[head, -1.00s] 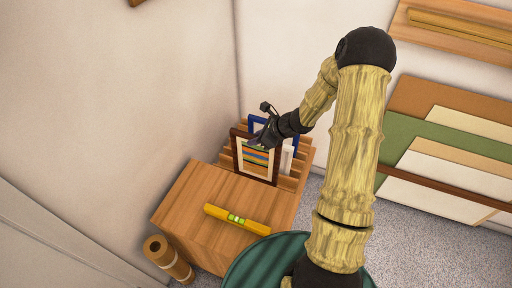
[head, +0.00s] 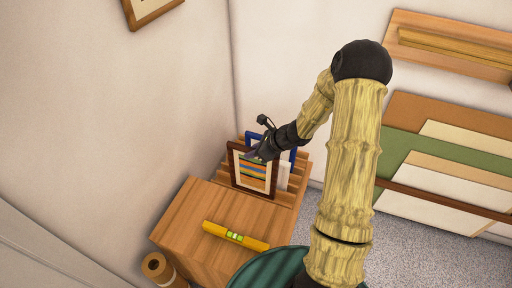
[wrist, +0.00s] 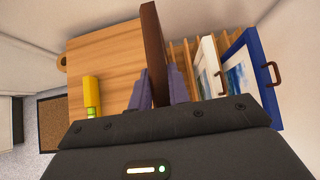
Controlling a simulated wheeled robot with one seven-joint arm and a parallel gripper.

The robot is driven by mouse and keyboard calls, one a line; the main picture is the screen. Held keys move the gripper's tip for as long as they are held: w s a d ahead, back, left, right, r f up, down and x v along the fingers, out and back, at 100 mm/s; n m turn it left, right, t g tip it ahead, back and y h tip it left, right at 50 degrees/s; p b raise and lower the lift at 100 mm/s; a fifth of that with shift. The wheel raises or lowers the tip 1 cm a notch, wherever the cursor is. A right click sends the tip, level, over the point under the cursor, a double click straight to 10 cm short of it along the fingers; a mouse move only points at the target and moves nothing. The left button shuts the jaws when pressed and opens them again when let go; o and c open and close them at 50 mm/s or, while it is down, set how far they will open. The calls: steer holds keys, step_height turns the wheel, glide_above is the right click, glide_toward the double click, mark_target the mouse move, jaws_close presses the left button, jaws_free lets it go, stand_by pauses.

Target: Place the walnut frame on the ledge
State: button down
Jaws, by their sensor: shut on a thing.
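The walnut frame (head: 234,171), dark brown around a striped print, stands upright at the front of the slotted rack on the wooden cabinet. My gripper (head: 262,154) is shut on its top edge. In the wrist view the walnut frame (wrist: 153,45) shows edge-on between the two fingers of my gripper (wrist: 157,92). Whether its bottom touches the rack or cabinet I cannot tell. A wooden ledge (head: 455,51) is on the wall at upper right, with no frame visible on it.
A blue frame (wrist: 254,75) and a white frame (wrist: 207,68) stand in the rack (wrist: 185,52) beside the walnut one. A yellow level (head: 215,229) lies on the cabinet (head: 190,215). Boards (head: 440,165) lean below the ledge. A cardboard roll (head: 157,266) stands at lower left.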

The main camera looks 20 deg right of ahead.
steer(key=s+r+p, duration=0.4)
steer(key=r+p, duration=0.9)
steer(key=p, duration=0.3)
steer(key=s+r+p, duration=0.3)
steer(key=r+p, duration=1)
steer(key=p, duration=0.4)
steer(key=shift+s+r, duration=0.35)
steer(key=shift+s, duration=0.05)
steer(key=shift+f, duration=0.1)
steer(key=shift+d, duration=0.1)
